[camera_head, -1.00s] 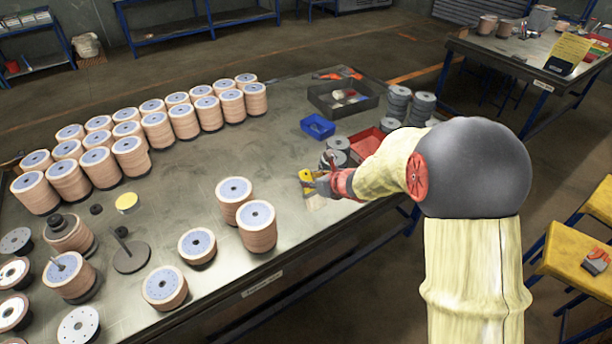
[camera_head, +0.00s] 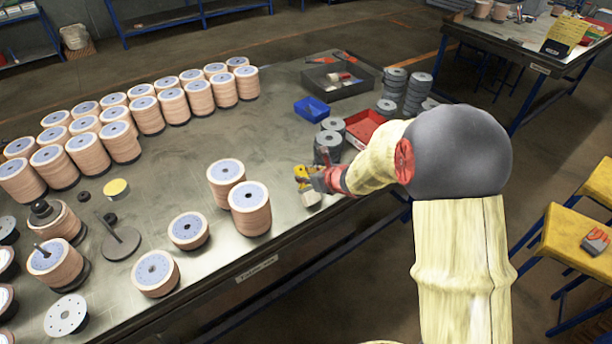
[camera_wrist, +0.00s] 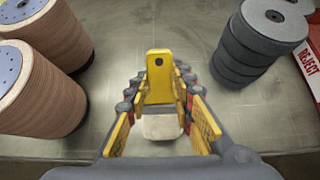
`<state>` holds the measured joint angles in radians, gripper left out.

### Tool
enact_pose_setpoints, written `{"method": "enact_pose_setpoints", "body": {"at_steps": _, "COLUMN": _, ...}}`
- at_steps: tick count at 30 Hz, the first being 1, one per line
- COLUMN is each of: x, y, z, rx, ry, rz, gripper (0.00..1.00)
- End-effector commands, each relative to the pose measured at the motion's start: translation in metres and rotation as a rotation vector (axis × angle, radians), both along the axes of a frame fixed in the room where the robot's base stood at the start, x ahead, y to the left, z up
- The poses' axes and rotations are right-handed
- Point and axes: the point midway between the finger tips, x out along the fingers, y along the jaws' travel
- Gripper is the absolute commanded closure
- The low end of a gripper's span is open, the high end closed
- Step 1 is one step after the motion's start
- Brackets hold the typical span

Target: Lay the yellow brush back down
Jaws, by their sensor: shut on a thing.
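The yellow brush (camera_head: 301,172) is at the right front part of the metal bench, with its pale bristle block (camera_head: 311,197) toward the bench's front edge. In the wrist view the yellow handle (camera_wrist: 158,72) points away from me and the pale bristles (camera_wrist: 161,127) are nearer. My gripper (camera_head: 314,180) is shut on the brush, its yellow-padded fingers on either side. The brush is at or just above the bench top; I cannot tell whether it touches.
Flap disc stacks (camera_head: 249,208) stand left of my gripper. Grey disc stacks (camera_head: 328,148) and a red tray (camera_head: 364,127) labelled REJECT are close behind and right. A blue bin (camera_head: 312,109) stands farther back. The bench centre (camera_head: 170,190) is mostly clear.

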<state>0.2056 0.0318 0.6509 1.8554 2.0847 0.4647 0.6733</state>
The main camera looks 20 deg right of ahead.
Motion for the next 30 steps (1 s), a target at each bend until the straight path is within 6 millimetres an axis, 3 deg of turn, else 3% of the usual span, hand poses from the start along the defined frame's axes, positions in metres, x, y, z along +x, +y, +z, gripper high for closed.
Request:
{"method": "enact_pose_setpoints", "body": {"at_steps": 3, "x": 0.0, "y": 0.0, "z": 0.001, "rx": 0.0, "ry": -0.001, "rz": 0.0, "gripper": 1.0}}
{"method": "enact_pose_setpoints", "body": {"at_steps": 4, "x": 0.0, "y": 0.0, "z": 0.001, "rx": 0.0, "ry": -0.001, "rz": 0.0, "gripper": 0.75}}
{"method": "enact_pose_setpoints", "body": {"at_steps": 14, "x": 0.0, "y": 0.0, "z": 0.001, "rx": 0.0, "ry": -0.001, "rz": 0.001, "gripper": 0.56}}
{"method": "enact_pose_setpoints", "body": {"at_steps": 25, "x": -0.002, "y": -0.001, "z": 0.002, "rx": 0.0, "ry": -0.001, "rz": 0.001, "gripper": 0.55}}
{"method": "enact_pose_setpoints", "body": {"at_steps": 30, "x": -0.016, "y": -0.006, "z": 0.016, "rx": -0.001, "ry": -0.003, "rz": -0.001, "gripper": 0.55}}
